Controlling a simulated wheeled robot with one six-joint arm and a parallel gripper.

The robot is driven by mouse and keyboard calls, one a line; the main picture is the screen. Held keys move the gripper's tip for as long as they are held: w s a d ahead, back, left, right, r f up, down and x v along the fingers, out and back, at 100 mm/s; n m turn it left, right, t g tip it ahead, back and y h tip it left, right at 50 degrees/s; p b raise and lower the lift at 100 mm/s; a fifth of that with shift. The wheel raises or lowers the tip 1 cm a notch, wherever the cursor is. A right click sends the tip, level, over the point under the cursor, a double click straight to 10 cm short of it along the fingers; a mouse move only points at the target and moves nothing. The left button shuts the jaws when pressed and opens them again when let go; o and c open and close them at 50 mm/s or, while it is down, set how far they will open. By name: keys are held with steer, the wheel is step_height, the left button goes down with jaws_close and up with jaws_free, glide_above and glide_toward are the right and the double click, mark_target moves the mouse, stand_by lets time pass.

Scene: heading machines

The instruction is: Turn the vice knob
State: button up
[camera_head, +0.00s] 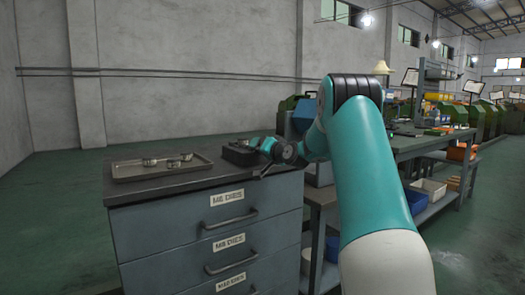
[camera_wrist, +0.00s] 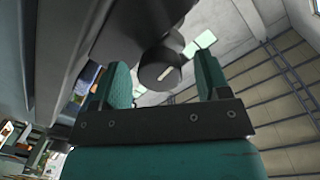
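The vice knob (camera_wrist: 158,74) is a dark round knob with a pale line on its face, seen in the wrist view. My gripper (camera_wrist: 164,64) is open, with one teal finger on each side of the knob and a visible gap to each. I cannot tell how far the fingertips reach along it. In the head view the dark vice (camera_head: 240,153) sits on the right part of the cabinet top, with my gripper (camera_head: 266,148) at its right side. The knob cannot be made out there.
A tray (camera_head: 135,172) with several metal rings lies on the grey drawer cabinet (camera_head: 170,235), left of the vice. A workbench (camera_head: 415,145) with bins on its lower shelf stands to the right. The floor left of the cabinet is clear.

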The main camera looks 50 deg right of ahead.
steer(key=shift+s, duration=0.1)
steer(key=b+v, duration=0.1)
steer(key=v, duration=1.6)
steer(key=shift+s, duration=0.15)
